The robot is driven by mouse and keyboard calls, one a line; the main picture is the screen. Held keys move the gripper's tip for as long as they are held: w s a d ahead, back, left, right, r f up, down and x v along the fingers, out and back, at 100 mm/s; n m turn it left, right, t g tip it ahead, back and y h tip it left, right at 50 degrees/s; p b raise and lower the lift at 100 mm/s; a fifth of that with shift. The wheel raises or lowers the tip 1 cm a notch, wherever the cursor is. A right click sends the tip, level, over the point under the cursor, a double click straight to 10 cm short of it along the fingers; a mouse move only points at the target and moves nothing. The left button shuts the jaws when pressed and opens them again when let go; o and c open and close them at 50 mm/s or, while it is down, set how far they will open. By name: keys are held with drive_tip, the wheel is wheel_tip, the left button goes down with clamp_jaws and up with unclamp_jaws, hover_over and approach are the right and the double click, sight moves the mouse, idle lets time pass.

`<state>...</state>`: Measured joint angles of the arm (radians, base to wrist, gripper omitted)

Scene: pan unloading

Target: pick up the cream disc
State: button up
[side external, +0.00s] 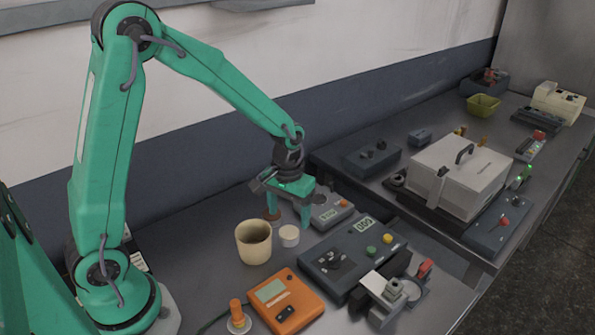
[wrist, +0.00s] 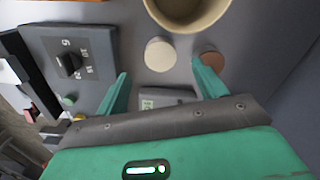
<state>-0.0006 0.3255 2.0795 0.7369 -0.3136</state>
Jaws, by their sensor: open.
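The cream disc (side external: 289,236) is a short pale cylinder lying flat on the grey bench, just right of a cream cup (side external: 254,246). In the wrist view the cream disc (wrist: 159,54) shows whole, just beyond the gap between my fingertips and nearer the left one. My green gripper (side external: 289,215) is open and empty above and just behind the disc, pointing down. Both fingers also show in the wrist view (wrist: 161,75). The finger on the right there overlaps the edge of a brown disc (wrist: 213,61). I cannot tell the exact height of the fingertips.
The brown disc (side external: 271,215) is partly hidden behind my gripper. A dark control box (side external: 325,262) stands right of the cream disc, and a grey device (side external: 333,209) behind it. An orange meter (side external: 286,301) lies in front. The cup (wrist: 190,29) stands close to both discs.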

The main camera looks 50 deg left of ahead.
sight(289, 231)
drive_tip(key=shift+f, duration=0.6)
drive_tip(key=shift+f, duration=0.15)
drive_tip(key=shift+f, duration=2.45)
drive_tip(key=c, duration=1.2)
drive_tip(key=shift+c, duration=0.2)
drive_tip(key=shift+r, duration=0.2)
